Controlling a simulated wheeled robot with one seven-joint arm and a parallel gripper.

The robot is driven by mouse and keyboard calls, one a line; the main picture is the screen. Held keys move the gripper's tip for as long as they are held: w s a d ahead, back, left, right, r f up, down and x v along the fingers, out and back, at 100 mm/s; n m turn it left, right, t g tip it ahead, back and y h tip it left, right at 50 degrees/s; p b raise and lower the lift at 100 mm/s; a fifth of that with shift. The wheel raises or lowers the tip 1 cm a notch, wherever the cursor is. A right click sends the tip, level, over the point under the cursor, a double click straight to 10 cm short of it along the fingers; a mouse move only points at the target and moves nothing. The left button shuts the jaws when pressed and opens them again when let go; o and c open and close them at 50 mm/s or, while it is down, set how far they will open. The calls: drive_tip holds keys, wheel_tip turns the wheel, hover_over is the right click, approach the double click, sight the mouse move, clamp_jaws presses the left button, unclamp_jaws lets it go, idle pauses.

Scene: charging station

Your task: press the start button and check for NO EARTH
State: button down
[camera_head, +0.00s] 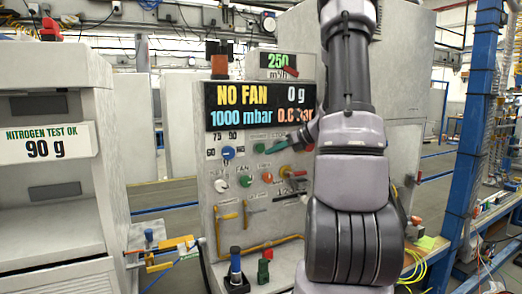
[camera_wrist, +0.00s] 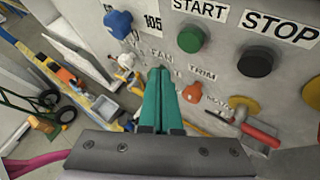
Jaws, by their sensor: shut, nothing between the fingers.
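The grey control panel (camera_head: 222,240) stands in the middle of the head view. Its black display (camera_head: 258,104) reads "NO FAN", "0 g", "1000 mbar" and a partly blurred bar value; the words NO EARTH do not show. In the wrist view the green start button (camera_wrist: 190,39) sits under the START label (camera_wrist: 200,9). It also shows as a small green spot in the head view (camera_head: 260,147). My gripper (camera_wrist: 161,72) has its teal fingers together and empty. Its tips appear below and left of the start button in the wrist view. Contact with the panel cannot be told.
Blue (camera_wrist: 117,23), orange (camera_wrist: 198,93) and yellow knobs (camera_wrist: 244,106) and a red lever (camera_wrist: 260,135) are close by. A machine reading "NITROGEN TEST OK 90 g" (camera_head: 48,142) stands left.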

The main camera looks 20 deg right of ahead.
sight(258, 150)
drive_tip(key=shift+w, duration=2)
drive_tip(key=shift+w+a, duration=0.1)
idle(0.4)
drive_tip(key=shift+w, duration=0.3)
drive_tip(key=shift+w, duration=0.5)
idle(0.6)
drive_tip(key=shift+s, duration=0.9)
drive_tip(key=shift+s, duration=0.1)
drive_tip(key=s, duration=0.4)
drive_tip(key=shift+s, duration=0.4)
